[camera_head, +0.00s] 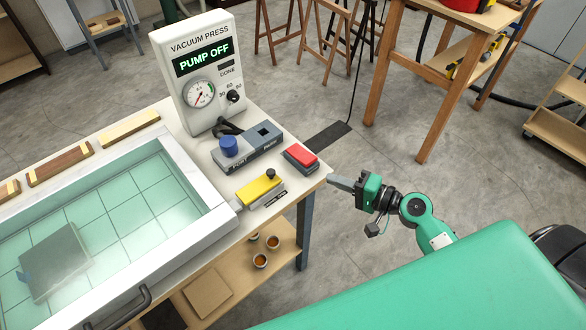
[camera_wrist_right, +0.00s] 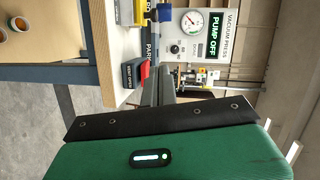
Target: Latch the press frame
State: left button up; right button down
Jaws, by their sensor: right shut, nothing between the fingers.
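The press frame (camera_head: 191,170) is a white rectangular surround over a pale green gridded bed, with a dark handle (camera_head: 118,308) at its near edge. It looks lowered onto the bed. A yellow block with a black knob (camera_head: 259,190), possibly the latch, sits at the frame's right corner. My right gripper (camera_head: 336,182) is shut and empty, just off the table's right corner, to the right of the yellow block and apart from it. Its fingers also show in the right wrist view (camera_wrist_right: 158,88), pointing toward the table edge. My left gripper is out of view.
The vacuum press box (camera_head: 200,70) reads PUMP OFF. A grey sheet (camera_head: 55,262) lies under the frame. Wooden strips (camera_head: 60,165) lie along the back.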

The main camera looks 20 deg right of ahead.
jog(key=p+x, duration=0.4)
jog(key=x, duration=0.6)
jog(key=shift+w+r, duration=0.1)
jog(key=shift+r, duration=0.05)
jog(key=shift+w+a+f+p, duration=0.1)
jog(key=shift+a+f+p, duration=0.1)
jog(key=shift+a+p, duration=0.3)
jog(key=shift+a+f+p, duration=0.15)
jog(key=shift+a+p, duration=0.05)
jog(key=shift+a, duration=0.55)
jog(key=shift+a+f, duration=0.2)
jog(key=shift+a, duration=0.45)
jog(key=shift+f, duration=0.1)
jog(key=shift+a, duration=0.1)
